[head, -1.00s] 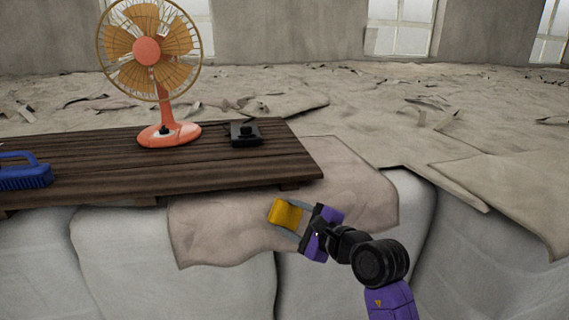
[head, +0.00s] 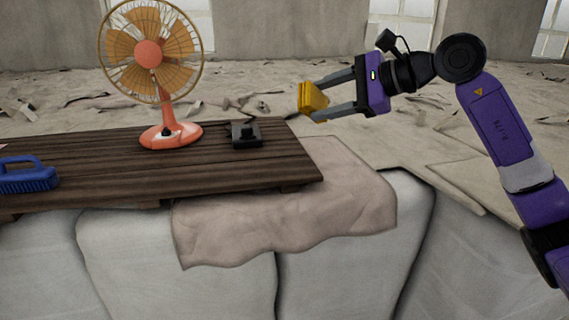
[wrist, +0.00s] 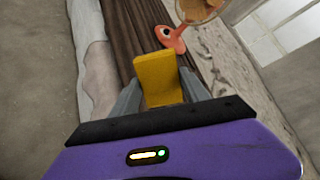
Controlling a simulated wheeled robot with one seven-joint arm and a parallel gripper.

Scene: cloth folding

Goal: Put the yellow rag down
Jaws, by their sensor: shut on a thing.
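The yellow rag (head: 311,98) is a small folded piece held between the fingertips of my gripper (head: 320,98). My gripper is shut on it and holds it raised in the air, to the right of and above the wooden pallet (head: 120,175) in the head view. In the wrist view the yellow rag (wrist: 159,78) stands up between the two grey fingers of my gripper (wrist: 160,92). The pallet (wrist: 126,40) shows behind it there.
An orange fan (head: 170,134) and a small black device (head: 246,134) stand on the pallet. A blue brush (head: 28,180) lies at its left end. A brownish cloth (head: 290,225) drapes over the white block's edge. The pallet's middle is bare.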

